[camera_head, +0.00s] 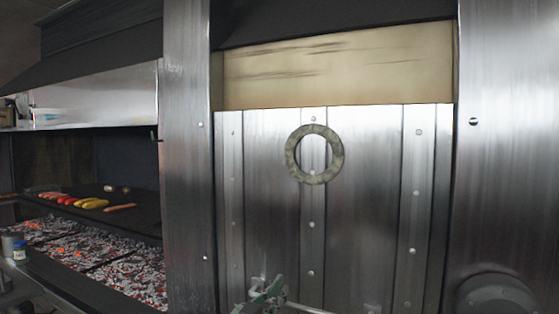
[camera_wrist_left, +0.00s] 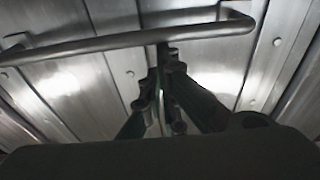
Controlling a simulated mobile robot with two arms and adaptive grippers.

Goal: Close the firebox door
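The firebox door (camera_head: 375,200) is a riveted steel panel in the middle of the head view. A pale strip (camera_head: 340,75) shows in the gap above its top edge. A bar handle (camera_wrist_left: 100,43) crosses the upper part of the left wrist view, in front of the ribbed steel; part of it shows at the bottom of the head view (camera_head: 310,309). My left gripper (camera_head: 265,290) is low in front of the door. In the left wrist view its fingers (camera_wrist_left: 163,65) come together just below the bar; I cannot tell whether they touch it. My right gripper is out of view.
A round ring (camera_head: 314,154) is at the door's upper middle. Steel posts (camera_head: 187,150) flank the door. At the left, a dark grill plate (camera_head: 145,198) with food sits above glowing coals (camera_head: 90,250). A dark round part (camera_head: 497,295) sticks out at the lower right.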

